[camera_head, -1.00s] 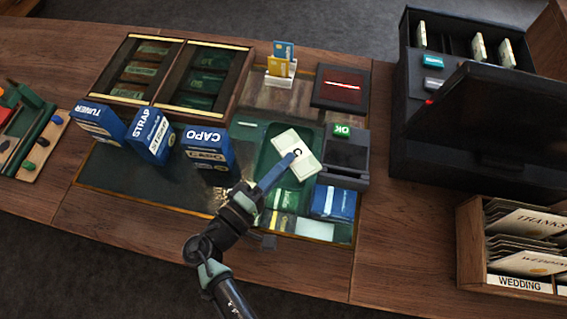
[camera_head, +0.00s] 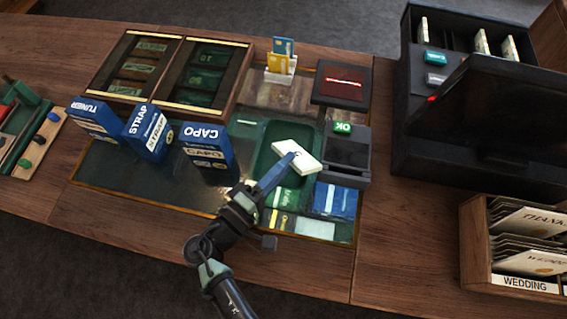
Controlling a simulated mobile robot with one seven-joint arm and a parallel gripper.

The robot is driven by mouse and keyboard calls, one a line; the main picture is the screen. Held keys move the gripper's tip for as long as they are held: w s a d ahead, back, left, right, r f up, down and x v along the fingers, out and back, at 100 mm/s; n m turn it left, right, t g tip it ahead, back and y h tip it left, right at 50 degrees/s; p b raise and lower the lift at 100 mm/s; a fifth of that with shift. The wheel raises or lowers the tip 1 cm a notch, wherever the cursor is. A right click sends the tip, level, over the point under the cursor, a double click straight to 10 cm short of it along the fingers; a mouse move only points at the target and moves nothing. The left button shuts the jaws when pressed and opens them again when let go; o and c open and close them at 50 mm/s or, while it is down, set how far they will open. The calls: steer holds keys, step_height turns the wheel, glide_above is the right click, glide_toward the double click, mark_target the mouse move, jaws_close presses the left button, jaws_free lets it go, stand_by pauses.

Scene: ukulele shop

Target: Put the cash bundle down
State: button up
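The cash bundle (camera_head: 305,161) is a pale, cream-white block held at the tips of my gripper (camera_head: 287,163). The gripper's blue fingers are closed on its left part. The bundle is tilted, with its right end lower in the picture, over the green tray (camera_head: 270,150) set in the counter mat. I cannot tell whether it touches the tray or hangs just above it. The fingertips are partly hidden behind the bundle's edge.
Blue CAPO (camera_head: 206,152), STRAP (camera_head: 147,132) and TUNER (camera_head: 97,121) boxes stand left. A card reader (camera_head: 347,152) with a green OK button is close on the right. A card holder (camera_head: 280,66) and red-lit scanner (camera_head: 341,84) stand behind. A black cash register (camera_head: 480,110) stands far right.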

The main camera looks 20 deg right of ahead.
steer(key=shift+o, duration=0.5)
steer(key=shift+r+p, duration=0.45)
steer(key=b+v, duration=0.3)
steer(key=v, duration=0.9)
steer(key=shift+r, duration=0.1)
